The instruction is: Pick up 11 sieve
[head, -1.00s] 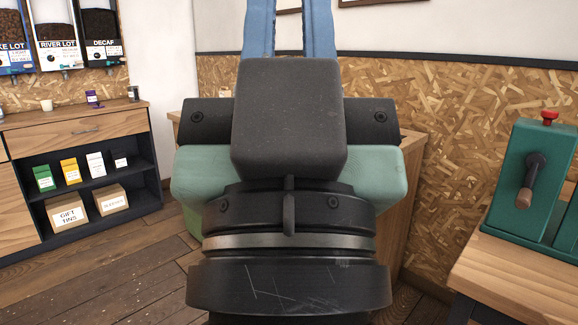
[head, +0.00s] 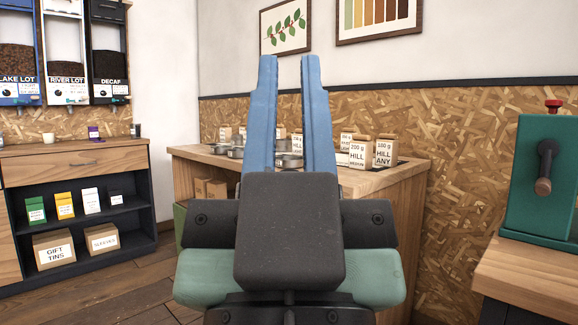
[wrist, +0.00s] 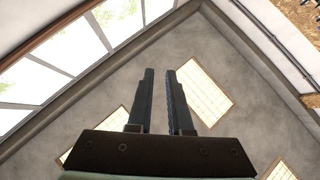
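Several shallow round metal pans, possibly sieves, stand on the wooden counter (head: 375,184) in the head view. One pan (head: 236,153) is left of my fingers, and another (head: 289,160) shows between them. No number 11 can be read on any of them. My gripper (head: 290,62) points upward in front of the counter, with its two blue fingers apart and nothing between the tips. My gripper also shows in the wrist view (wrist: 160,72), against the ceiling and windows. My fingers and wrist hide part of the counter top.
Labelled paper bags (head: 361,152) stand at the counter's right, with more bags at the back. A green machine with a handle (head: 533,190) stands on a table at the right. A dark shelf unit (head: 80,205) is at the left. Wooden floor lies between shelf and counter.

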